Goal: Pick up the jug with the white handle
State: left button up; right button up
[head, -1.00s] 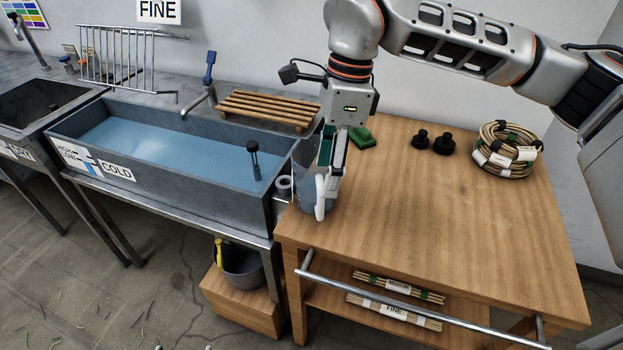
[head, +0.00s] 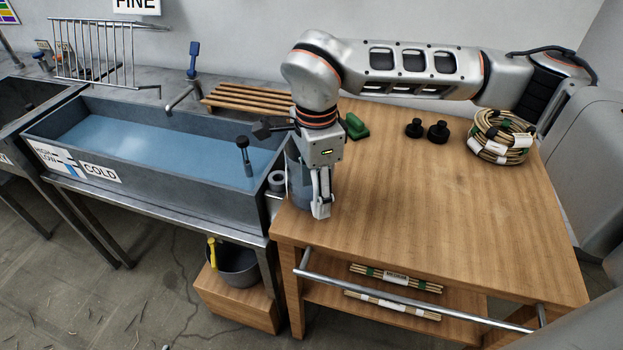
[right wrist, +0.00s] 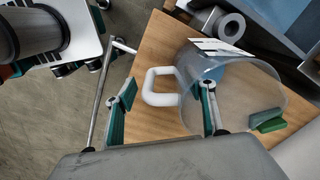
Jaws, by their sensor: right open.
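The clear jug (head: 297,185) stands on the wooden table's (head: 430,220) left end, mostly hidden behind my right gripper (head: 321,208) in the head view. In the right wrist view the jug (right wrist: 245,85) shows from above, with its white handle (right wrist: 150,88) towards the left. My right gripper (right wrist: 163,106) is open there. The handle lies between its two fingers, the right finger overlapping the jug's rim area. I cannot tell whether either finger touches the jug. My left gripper is not in view.
A water-filled sink (head: 150,140) adjoins the table on the left. A green block (head: 354,126), two black knobs (head: 438,131) and a cane coil (head: 502,138) lie farther back on the table. Its front middle is clear. A rail (head: 410,288) runs along its front.

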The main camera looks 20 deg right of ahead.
notch_tip(320, 180, down, 4)
jog(key=shift+f, duration=0.1)
grip_shut()
jog(key=shift+r, duration=0.2)
dwell(0.3)
